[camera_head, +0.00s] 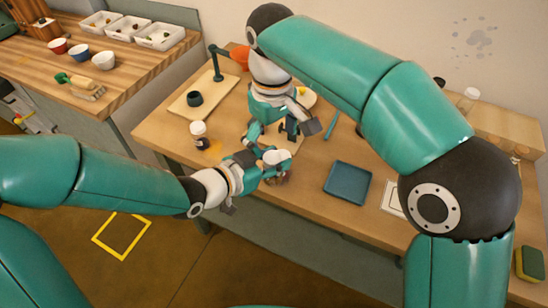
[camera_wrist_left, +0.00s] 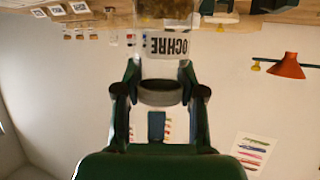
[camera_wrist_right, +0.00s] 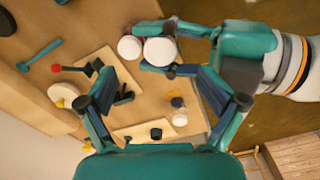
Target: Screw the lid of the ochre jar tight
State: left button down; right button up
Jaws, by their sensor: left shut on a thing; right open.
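The ochre jar shows upside down in the left wrist view, with its OCHRE label (camera_wrist_left: 166,47) and yellow-brown contents. My left gripper (camera_head: 275,160) is shut on the pale lid (camera_wrist_left: 163,93) at the jar's top. How fully the lid is seated cannot be told. In the head view the fingers mostly hide the jar. My right gripper (camera_head: 292,128) is open and empty, behind and above the left one. In the right wrist view a white round top (camera_wrist_right: 160,51) sits between the left fingers, away from my right fingertips (camera_wrist_right: 155,78).
A white-capped dark jar (camera_head: 198,132) stands left of the grippers. Behind it is a board (camera_head: 185,108) with a green stand. A blue tray (camera_head: 347,182) lies to the right. A second white round top (camera_wrist_right: 130,47) shows beside the left fingertips.

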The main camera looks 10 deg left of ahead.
jog(key=shift+r, duration=0.15)
notch_tip(320, 180, up, 7)
dwell(0.5)
jog(key=shift+d, duration=0.1)
